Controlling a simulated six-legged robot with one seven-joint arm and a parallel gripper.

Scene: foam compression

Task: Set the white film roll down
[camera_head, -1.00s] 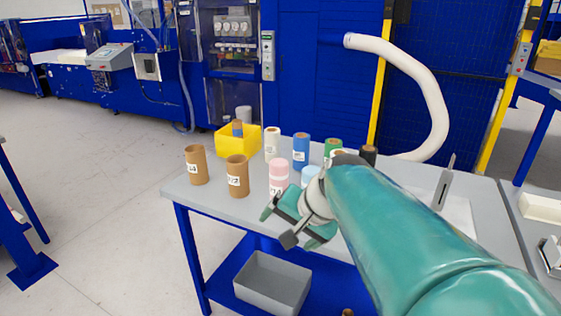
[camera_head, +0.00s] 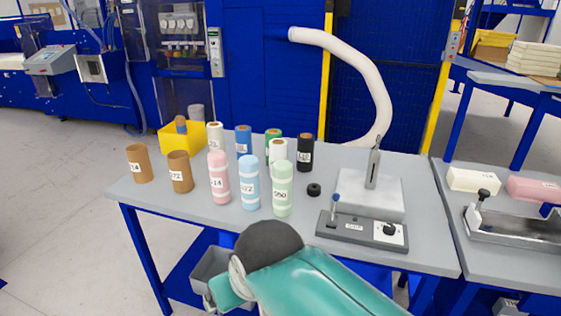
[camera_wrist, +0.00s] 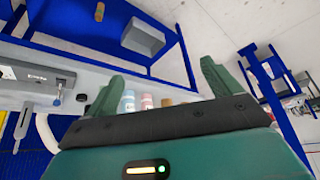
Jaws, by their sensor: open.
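Two whitish film rolls stand upright on the grey table in the head view: one at the back left (camera_head: 215,136) and one with a brown core top (camera_head: 278,155) nearer the middle, among the coloured rolls. I cannot tell which is the task's white roll. My gripper (camera_head: 218,296) is low in front of the table's near edge, apart from both, partly hidden by my arm. In the wrist view my gripper (camera_wrist: 160,82) has its fingers spread wide with nothing between them; tops of several rolls show beyond, partly hidden by the gripper body.
Pink (camera_head: 218,178), light blue (camera_head: 249,183) and light green (camera_head: 282,188) rolls stand in front. Two brown rolls (camera_head: 180,172) are left, a yellow bin (camera_head: 172,139) behind. A sealer-like device (camera_head: 362,230) occupies the right. A grey bin (camera_wrist: 142,37) sits on the lower shelf.

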